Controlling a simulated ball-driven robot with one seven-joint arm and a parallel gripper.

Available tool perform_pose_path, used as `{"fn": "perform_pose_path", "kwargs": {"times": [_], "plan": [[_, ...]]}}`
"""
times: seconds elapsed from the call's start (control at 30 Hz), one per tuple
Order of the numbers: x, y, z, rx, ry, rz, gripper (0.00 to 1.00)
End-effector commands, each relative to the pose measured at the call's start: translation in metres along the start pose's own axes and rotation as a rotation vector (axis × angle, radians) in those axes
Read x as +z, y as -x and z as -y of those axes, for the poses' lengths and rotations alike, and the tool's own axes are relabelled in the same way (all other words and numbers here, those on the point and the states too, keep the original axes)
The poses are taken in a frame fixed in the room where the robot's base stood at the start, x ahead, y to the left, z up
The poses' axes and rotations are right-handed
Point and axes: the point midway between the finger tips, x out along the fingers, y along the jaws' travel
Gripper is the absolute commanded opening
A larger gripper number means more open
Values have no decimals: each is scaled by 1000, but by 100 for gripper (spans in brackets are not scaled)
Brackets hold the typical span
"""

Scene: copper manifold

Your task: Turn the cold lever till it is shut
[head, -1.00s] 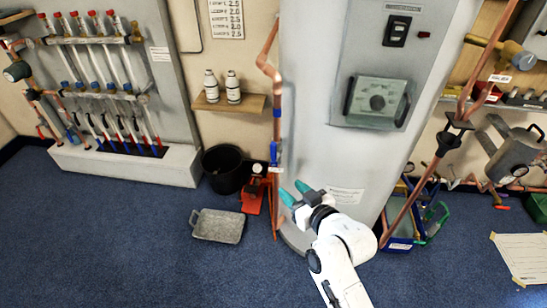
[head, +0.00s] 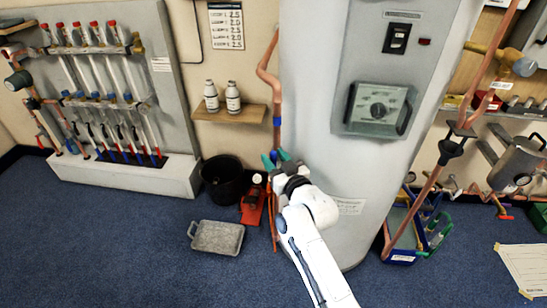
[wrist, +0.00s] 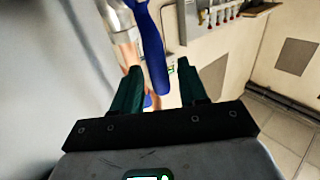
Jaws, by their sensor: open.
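The blue cold lever (wrist: 151,50) shows in the wrist view, hanging from a silver valve body (wrist: 117,20) on a copper pipe (wrist: 128,52). Its free end points toward my gripper (wrist: 158,78) and lies in the gap between the two green fingers. The fingers are open, with space on both sides of the lever; I cannot tell whether either touches it. In the head view my gripper (head: 279,158) is at the copper pipe (head: 268,78) left of the grey cylinder (head: 325,60), and it hides the lever and valve there.
The cylinder stands close on the right of my gripper. A shelf with two white bottles (head: 229,115) is above left. A black bucket (head: 222,180), a red tool (head: 252,206) and a grey tray (head: 217,237) stand on the floor to the left. The blue carpet in front is clear.

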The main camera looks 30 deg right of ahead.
Motion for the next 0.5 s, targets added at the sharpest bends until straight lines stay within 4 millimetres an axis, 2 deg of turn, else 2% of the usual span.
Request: {"fn": "perform_pose_path", "kwargs": {"times": [0.13,0.43,0.5], "plan": [[0,-9,0,0,-1,0,43],[0,-11,0,0,-1,1,43],[0,-11,0,0,-1,1,37]]}}
